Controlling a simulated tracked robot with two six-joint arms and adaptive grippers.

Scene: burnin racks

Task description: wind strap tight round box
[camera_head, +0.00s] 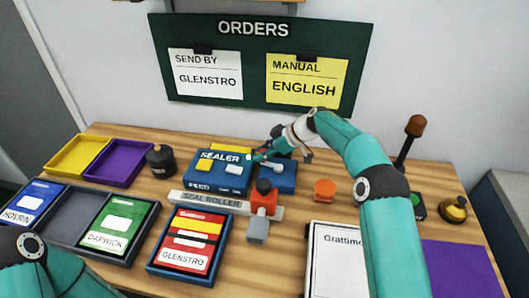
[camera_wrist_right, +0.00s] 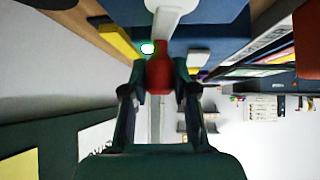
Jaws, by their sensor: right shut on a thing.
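A blue machine marked SEALER (camera_head: 219,170) stands mid-table, with a blue block (camera_head: 283,177) bearing a light lever beside it. My right gripper (camera_head: 258,154) reaches over the back of the machine. In the right wrist view my gripper (camera_wrist_right: 159,78) is shut on a red knob (camera_wrist_right: 158,74) on a pale arm (camera_wrist_right: 168,8), above blue surfaces. In the head view the fingers largely hide the knob. I cannot make out a strap or a box being strapped. My left arm shows at the lower left, but its gripper is out of view.

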